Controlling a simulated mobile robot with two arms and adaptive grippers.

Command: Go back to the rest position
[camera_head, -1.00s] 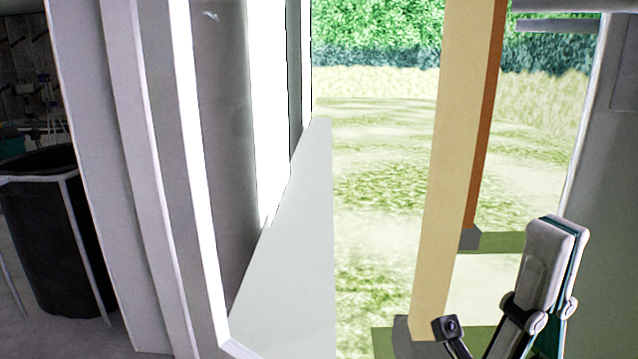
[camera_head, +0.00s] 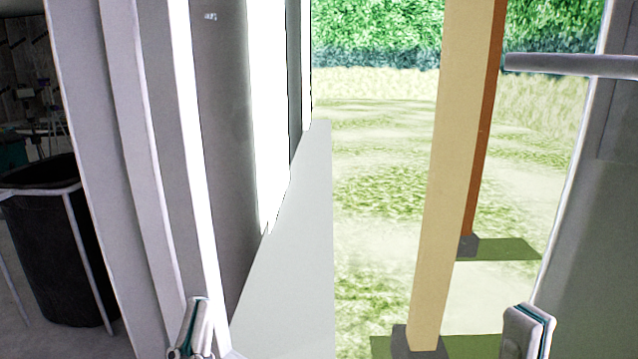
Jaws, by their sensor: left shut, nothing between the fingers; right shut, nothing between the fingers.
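My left gripper (camera_head: 196,308) shows at the bottom left, in front of the white door frame. Its pale fingers with a teal line between them are together, pointing up, with nothing held. My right gripper (camera_head: 530,316) shows at the bottom right, also pointing up. Its two pale fingers are closed against each other with a teal seam and hold nothing. Both are cut off by the bottom edge, so the wrists are mostly hidden. I cannot tell whether the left gripper touches the frame.
A white frame (camera_head: 125,160) stands at left, with a dark bin (camera_head: 62,255) beyond it. A wooden post (camera_head: 450,170) stands on a grey foot in the opening to grass. A grey rod (camera_head: 570,65) reaches in from the right, near a grey panel (camera_head: 600,230).

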